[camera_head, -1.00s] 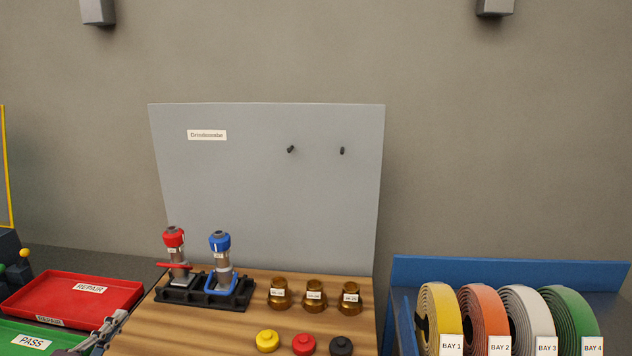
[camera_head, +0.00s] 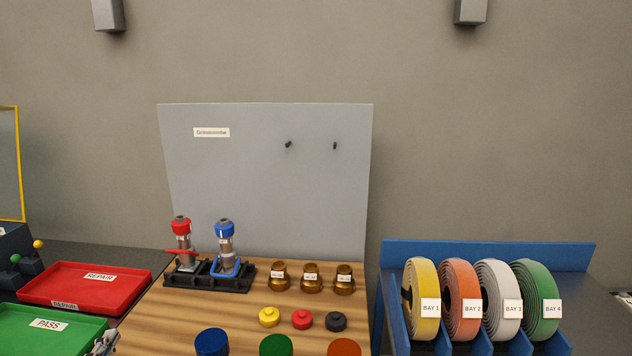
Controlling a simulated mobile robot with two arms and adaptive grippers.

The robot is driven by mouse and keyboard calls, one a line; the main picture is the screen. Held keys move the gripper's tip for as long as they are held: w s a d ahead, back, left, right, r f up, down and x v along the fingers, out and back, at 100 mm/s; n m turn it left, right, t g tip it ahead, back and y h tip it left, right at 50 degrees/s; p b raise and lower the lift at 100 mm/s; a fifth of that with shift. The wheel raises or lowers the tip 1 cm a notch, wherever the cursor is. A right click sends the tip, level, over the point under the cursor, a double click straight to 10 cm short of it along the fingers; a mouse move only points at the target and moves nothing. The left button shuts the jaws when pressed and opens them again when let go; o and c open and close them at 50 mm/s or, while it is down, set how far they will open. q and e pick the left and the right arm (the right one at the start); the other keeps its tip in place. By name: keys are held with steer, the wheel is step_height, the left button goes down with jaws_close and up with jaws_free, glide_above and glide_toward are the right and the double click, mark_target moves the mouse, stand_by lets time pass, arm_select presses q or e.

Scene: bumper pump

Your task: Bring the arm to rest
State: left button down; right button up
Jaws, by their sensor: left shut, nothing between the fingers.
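A small part of my left gripper (camera_head: 104,342) shows at the bottom left edge of the picture. It is by the left edge of the wooden board, next to the green PASS tray. It is shut with nothing held. Most of it and my left arm are below the frame. My right gripper is not in view.
The wooden board (camera_head: 190,318) bears a black holder with a red nozzle (camera_head: 183,245) and a blue nozzle (camera_head: 226,250), brass fittings and coloured caps. A red REPAIR tray (camera_head: 85,287) and green PASS tray (camera_head: 50,333) stand left. A blue hose rack (camera_head: 480,252) stands right.

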arm_select(q)
steer(key=s+d+f+n+g+y, duration=0.3)
steer(key=s+d+f+n+g, duration=0.45)
steer(key=s+f+n, duration=0.4)
steer(key=s+d+f+n+g+h, duration=0.1)
steer(key=s+d+f+g+h, duration=0.15)
steer(key=s+d, duration=0.65)
steer(key=s+d+f+g+h, duration=0.2)
steer(key=s+d+f+g, duration=0.15)
steer(key=s+d, duration=0.5)
steer(key=s+a+f+g, duration=0.1)
steer(key=s+f, duration=0.1)
steer(key=f, duration=1.1)
steer(key=s+a+f+g, duration=0.1)
steer(key=f, duration=1.1)
steer(key=s+a+f+g, duration=0.1)
steer(key=s+a+f, duration=0.2)
steer(key=s+f, duration=1.4)
steer(key=shift+s+f, duration=0.25)
steer(key=shift+s, duration=0.3)
